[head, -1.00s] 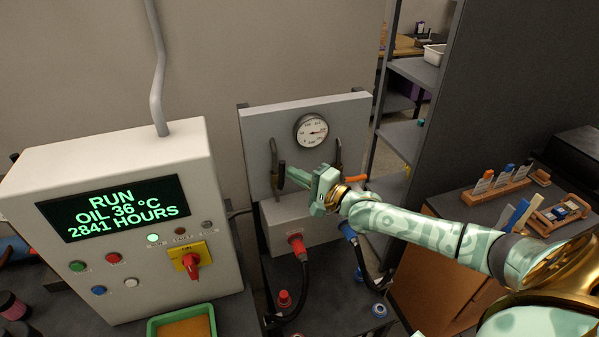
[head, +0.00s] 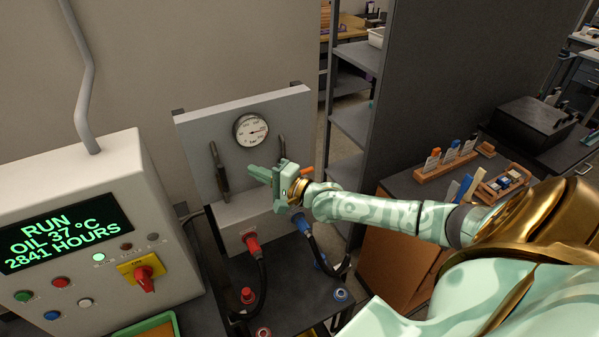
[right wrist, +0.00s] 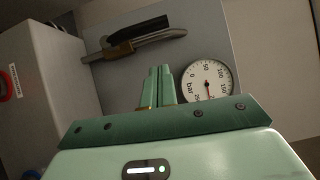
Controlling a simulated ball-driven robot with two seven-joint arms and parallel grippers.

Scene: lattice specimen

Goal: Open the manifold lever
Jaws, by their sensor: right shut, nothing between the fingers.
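The manifold panel (head: 190,145) is grey and carries a round pressure gauge (head: 251,130). A left lever (head: 221,175) with a dark grip runs up and down on its face. A right lever (head: 282,150) stands on the other side, its lower part hidden behind my gripper. My right gripper (head: 252,171) is shut and empty in front of the panel, between the levers. In the right wrist view its shut fingertips (right wrist: 158,72) lie below a lever with a black grip (right wrist: 138,30), apart from it in the picture, beside the gauge (right wrist: 207,80). My left gripper is out of view.
Below the panel are a red coupling (head: 251,243) and a blue coupling (head: 300,222) with dark hoses. A control box (head: 90,190) with a display and a red switch stands at left. A dark shelf unit (head: 430,80) and a cabinet with small racks stand at right.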

